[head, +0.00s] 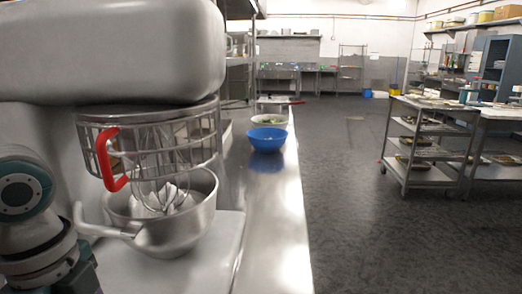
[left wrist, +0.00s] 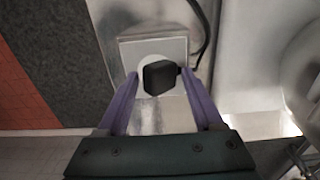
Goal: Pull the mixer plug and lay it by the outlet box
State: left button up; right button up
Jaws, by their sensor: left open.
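The black mixer plug (left wrist: 160,78) sits against a round white socket on the pale square outlet box (left wrist: 152,48). A black cord (left wrist: 207,40) curves up from its right side. My left gripper (left wrist: 159,88) is open, with one purple finger on each side of the plug. I cannot tell whether either fingertip touches it. The large grey mixer (head: 110,50) fills the left of the head view, with its wire guard and steel bowl (head: 165,220) below. My left gripper, the plug and the outlet box are not visible in the head view.
The steel counter (head: 275,230) runs away along the mixer's right. A blue bowl (head: 267,139) and a pale bowl (head: 269,121) stand farther along it. A shelved trolley (head: 420,175) stands across the open floor. The mixer body is close on the right in the wrist view.

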pick_arm(q)
jog(key=shift+a+f, duration=0.15)
grip_shut()
dwell(0.4)
dwell(0.4)
jog(key=shift+r+p, duration=3.15)
jog(key=shift+p, duration=0.35)
